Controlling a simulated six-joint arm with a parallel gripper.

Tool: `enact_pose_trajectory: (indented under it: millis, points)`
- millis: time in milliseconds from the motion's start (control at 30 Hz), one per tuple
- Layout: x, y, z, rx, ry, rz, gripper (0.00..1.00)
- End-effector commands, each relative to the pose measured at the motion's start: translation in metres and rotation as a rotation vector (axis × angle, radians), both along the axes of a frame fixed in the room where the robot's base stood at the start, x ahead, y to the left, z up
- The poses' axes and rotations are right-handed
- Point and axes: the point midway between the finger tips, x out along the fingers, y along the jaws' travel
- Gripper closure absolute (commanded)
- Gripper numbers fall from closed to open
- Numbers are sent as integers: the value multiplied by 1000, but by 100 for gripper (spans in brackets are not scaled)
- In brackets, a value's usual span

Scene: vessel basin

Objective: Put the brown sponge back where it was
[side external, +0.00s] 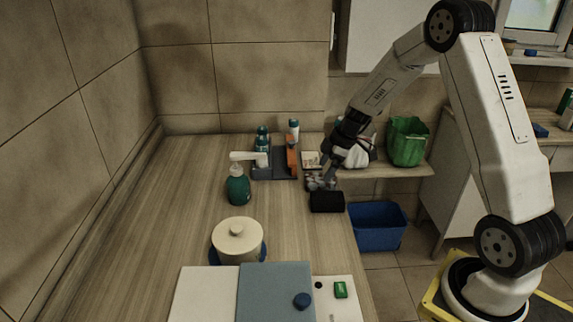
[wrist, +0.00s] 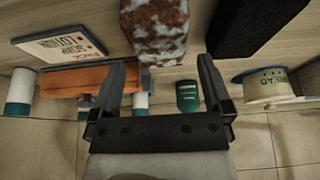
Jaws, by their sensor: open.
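A speckled brown-and-white block (wrist: 155,28), which looks like the brown sponge, lies on the counter at the top middle of the wrist view. In the side external view a small speckled patch of it (side external: 317,181) shows behind a black block. My gripper (wrist: 164,66) is open, and its two fingers stand apart with the speckled block just beyond the gap between their tips. The fingers do not visibly touch it. In the side external view my gripper (side external: 328,167) is low over the counter's right edge, partly hiding the block.
The black block (side external: 327,202) lies beside the speckled one, close to a finger. A grey rack (side external: 270,168) with an orange item (side external: 292,158), bottles and a label card (wrist: 60,36) is nearby. A blue bin (side external: 378,228) stands below the edge. The counter's left is clear.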

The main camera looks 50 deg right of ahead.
Motion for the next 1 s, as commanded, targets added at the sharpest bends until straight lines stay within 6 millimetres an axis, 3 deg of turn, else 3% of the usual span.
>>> enact_pose_trajectory:
  millis: [300, 500, 1000]
  points:
    - [-14, -14, 47, -2, -2, -2, 0]
    - [-20, -20, 67, -1, -2, -1, 0]
    - [-22, -22, 75, 0, 0, -1, 0]
